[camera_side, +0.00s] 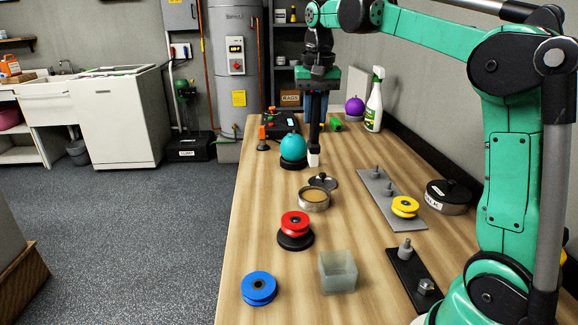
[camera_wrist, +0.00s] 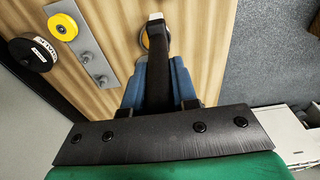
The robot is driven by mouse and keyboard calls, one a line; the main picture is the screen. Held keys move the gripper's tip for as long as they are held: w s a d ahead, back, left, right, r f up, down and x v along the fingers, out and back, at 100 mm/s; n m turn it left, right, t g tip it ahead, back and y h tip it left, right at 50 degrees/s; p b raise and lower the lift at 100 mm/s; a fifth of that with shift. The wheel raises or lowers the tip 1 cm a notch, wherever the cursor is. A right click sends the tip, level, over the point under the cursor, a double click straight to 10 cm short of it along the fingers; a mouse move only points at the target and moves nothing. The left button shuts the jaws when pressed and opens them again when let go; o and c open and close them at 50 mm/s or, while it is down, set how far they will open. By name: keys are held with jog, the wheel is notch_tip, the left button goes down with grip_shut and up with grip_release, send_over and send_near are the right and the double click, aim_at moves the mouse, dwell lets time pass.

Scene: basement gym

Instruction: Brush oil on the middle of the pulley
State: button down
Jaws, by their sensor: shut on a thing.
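My gripper (camera_side: 315,112) is shut on a dark brush, its blue fingers at either side of the handle (camera_wrist: 158,80). The brush (camera_side: 314,138) hangs upright, pale tip down, right of the teal ball in the side view; its height above the table is unclear. A round tin of amber oil (camera_side: 314,200) stands open nearer the camera, mostly hidden behind the brush in the wrist view. The red pulley (camera_side: 295,222) sits on a black round stand (camera_side: 295,241). The blue pulley (camera_side: 259,287) lies on the table. The yellow pulley (camera_side: 404,206) is at a grey plate (camera_side: 380,199) with pegs.
A dark knobbed lid (camera_side: 323,182) lies by the oil tin. A teal ball (camera_side: 293,147) stands close left of the brush. A translucent box (camera_side: 338,273), black pegged plate (camera_side: 408,270), black labelled tin (camera_side: 448,196) and spray bottle (camera_side: 374,102) also occupy the table.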

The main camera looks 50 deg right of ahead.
jog(key=w+d+f, duration=0.4)
jog(key=d+f, duration=0.3)
jog(key=f, duration=0.5)
jog(key=shift+f, duration=0.25)
jog(key=shift+w+d+f, duration=0.1)
jog(key=shift+f, duration=0.5)
dwell(1.6)
jog(key=shift+r, duration=0.1)
notch_tip(320, 180, up, 7)
dwell(0.8)
